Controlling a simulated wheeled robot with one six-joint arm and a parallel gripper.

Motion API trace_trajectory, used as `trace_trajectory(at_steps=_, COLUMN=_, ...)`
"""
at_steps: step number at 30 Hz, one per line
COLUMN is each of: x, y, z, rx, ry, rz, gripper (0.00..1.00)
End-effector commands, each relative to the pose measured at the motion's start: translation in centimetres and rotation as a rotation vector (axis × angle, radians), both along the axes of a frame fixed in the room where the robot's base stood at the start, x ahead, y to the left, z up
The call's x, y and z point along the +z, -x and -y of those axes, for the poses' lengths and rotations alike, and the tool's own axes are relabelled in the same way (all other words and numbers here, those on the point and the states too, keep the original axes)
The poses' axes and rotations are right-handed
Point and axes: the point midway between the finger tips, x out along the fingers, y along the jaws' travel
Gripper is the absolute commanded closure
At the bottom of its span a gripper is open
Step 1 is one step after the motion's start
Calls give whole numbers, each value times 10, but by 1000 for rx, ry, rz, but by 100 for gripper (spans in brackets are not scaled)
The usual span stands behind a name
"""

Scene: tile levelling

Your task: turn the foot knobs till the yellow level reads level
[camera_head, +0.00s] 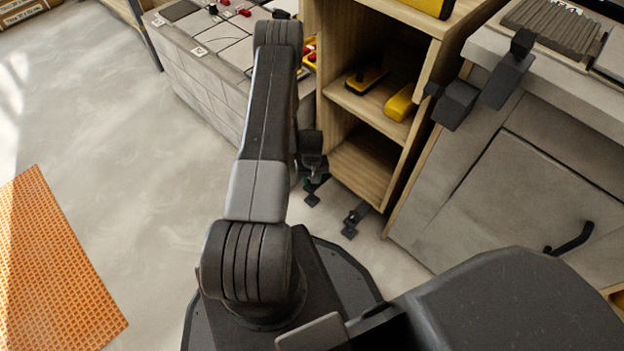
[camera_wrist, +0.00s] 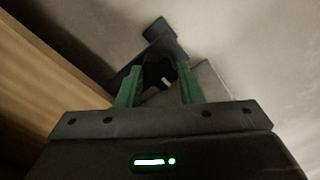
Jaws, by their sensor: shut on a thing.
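My gripper (camera_wrist: 159,78) shows in the wrist view with its two green fingers shut on a dark lobed foot knob (camera_wrist: 160,70), with a pale mark on it. The dark foot bracket (camera_wrist: 158,34) reaches past the fingertips over the floor. In the head view my gripper (camera_head: 314,178) is low at the near bottom edge of the wooden shelf unit, partly hidden by my arm. A second dark foot (camera_head: 354,218) stands on the floor to its right. A yellow bar (camera_head: 432,6), perhaps the level, lies on top of the unit, cut off by the frame; its bubble is not visible.
Yellow-handled tools (camera_head: 368,78) and a yellow block (camera_head: 401,103) lie on the open shelf. A grey cabinet (camera_head: 510,175) stands close on the right. A tiled bench (camera_head: 205,95) is behind my arm. Orange matting (camera_head: 50,265) lies left; the floor between is clear.

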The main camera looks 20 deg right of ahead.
Motion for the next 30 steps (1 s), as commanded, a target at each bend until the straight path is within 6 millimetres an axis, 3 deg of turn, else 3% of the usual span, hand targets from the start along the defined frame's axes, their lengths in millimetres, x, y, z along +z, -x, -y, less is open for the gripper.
trace_trajectory(at_steps=16, x=-1, y=-1, z=1, rx=-345, ry=2, rz=2, gripper=89)
trace_trajectory(at_steps=30, x=0, y=-1, z=1, rx=-429, ry=2, rz=2, gripper=89)
